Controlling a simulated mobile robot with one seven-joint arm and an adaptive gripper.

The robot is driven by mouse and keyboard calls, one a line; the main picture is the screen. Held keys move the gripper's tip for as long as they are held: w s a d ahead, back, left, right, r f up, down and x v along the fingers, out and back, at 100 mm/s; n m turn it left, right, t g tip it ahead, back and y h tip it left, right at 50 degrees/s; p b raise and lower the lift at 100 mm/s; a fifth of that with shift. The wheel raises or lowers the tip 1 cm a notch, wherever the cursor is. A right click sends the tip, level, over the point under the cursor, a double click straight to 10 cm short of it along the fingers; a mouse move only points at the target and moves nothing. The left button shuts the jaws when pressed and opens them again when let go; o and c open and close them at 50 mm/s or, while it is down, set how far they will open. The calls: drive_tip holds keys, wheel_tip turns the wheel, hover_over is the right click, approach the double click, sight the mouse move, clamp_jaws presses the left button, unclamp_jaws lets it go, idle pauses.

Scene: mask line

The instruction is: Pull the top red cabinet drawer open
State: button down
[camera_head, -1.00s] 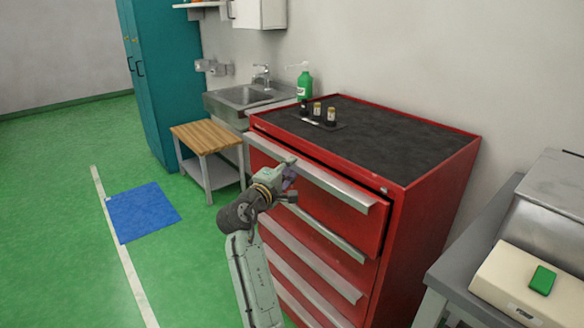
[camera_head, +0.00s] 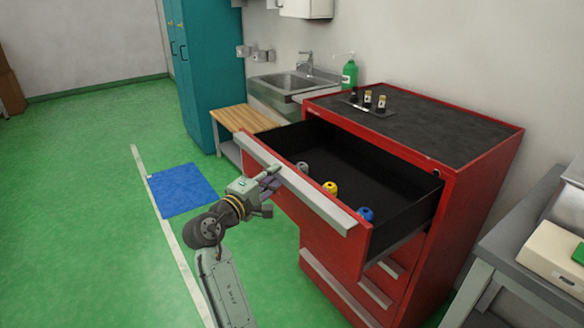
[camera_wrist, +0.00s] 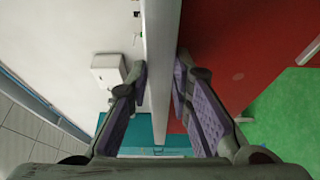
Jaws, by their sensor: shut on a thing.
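The red cabinet (camera_head: 455,225) stands against the wall, and its top drawer (camera_head: 310,225) is pulled well out. The drawer's black interior shows a grey, a yellow (camera_head: 330,187) and a blue (camera_head: 365,214) small object in a row near the front. A long silver handle (camera_head: 310,193) runs along the top of the drawer front. My gripper (camera_head: 268,183) is at the left part of this handle. In the wrist view the handle bar (camera_wrist: 161,65) passes between the two purple-padded fingers (camera_wrist: 165,100), which are shut on it.
Small bottles on a tray (camera_head: 372,108) stand on the cabinet's black top. A sink (camera_head: 290,85) and a wooden-topped bench (camera_head: 240,119) are behind to the left. A grey table (camera_head: 500,250) stands at the right. The green floor left of the drawer is clear around a blue mat (camera_head: 180,190).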

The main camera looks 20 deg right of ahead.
drive_tip(key=s+a, duration=0.3)
drive_tip(key=a, duration=0.4)
drive_tip(key=shift+a+f+p, duration=0.3)
drive_tip(key=shift+a+f, duration=0.05)
drive_tip(key=c, duration=1.5)
unclamp_jaws()
drive_tip(key=shift+c, duration=0.2)
drive_tip(key=shift+r, duration=0.15)
drive_tip(key=shift+a, duration=0.1)
drive_tip(key=v, duration=1.1)
drive_tip(key=shift+s+a, duration=0.25)
drive_tip(key=shift+a, duration=0.05)
